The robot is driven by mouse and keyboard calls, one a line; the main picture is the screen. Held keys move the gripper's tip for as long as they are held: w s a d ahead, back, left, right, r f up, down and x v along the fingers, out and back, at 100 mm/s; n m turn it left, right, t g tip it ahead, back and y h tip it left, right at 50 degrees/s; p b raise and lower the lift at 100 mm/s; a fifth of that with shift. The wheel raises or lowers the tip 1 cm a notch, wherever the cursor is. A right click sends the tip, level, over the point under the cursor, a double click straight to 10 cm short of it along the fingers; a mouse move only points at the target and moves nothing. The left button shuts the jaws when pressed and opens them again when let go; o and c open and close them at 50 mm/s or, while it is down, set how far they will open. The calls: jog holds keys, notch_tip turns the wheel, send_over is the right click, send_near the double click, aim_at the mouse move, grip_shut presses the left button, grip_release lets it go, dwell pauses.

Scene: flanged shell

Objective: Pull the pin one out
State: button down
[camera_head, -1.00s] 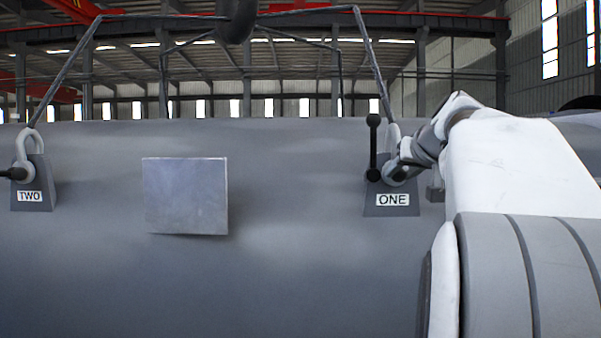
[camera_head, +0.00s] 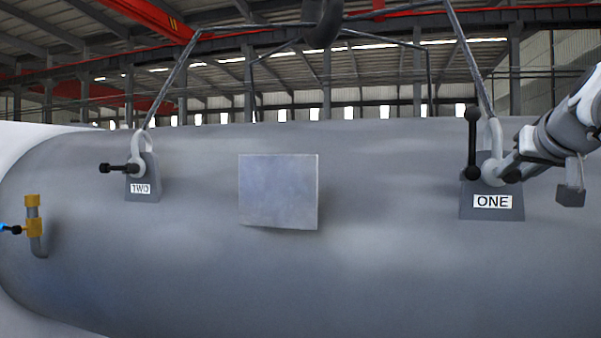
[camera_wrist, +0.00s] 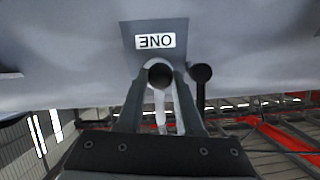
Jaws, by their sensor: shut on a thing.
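Pin one, with its dark upright handle (camera_head: 472,145), is at the shackle (camera_head: 493,140) on the grey lug labelled ONE (camera_head: 490,214). My gripper (camera_head: 513,167) is at the right side of that shackle, its fingers close against it. In the wrist view, upside down, my gripper's fingers (camera_wrist: 158,88) are on both sides of the pin's dark round end (camera_wrist: 160,75). The handle's ball (camera_wrist: 202,72) shows just right of the fingers. The pin appears to be in the shackle; how far through it sits is hidden.
Lug TWO (camera_head: 142,198), with its own shackle and a sideways dark pin handle (camera_head: 118,167), is at the left. A square plate (camera_head: 278,190) is on the grey shell (camera_head: 380,280) between the lugs. Sling legs (camera_head: 470,60) rise from both shackles. A yellow valve (camera_head: 33,225) is at far left.

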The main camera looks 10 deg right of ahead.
jog(key=s+a, duration=0.1)
jog(key=s+a+b, duration=0.1)
jog(key=s, duration=0.1)
jog(key=s+b, duration=0.1)
jog(key=s, duration=0.1)
jog(key=shift+a+r, duration=0.15)
jog(key=shift+a, duration=0.25)
dwell(0.3)
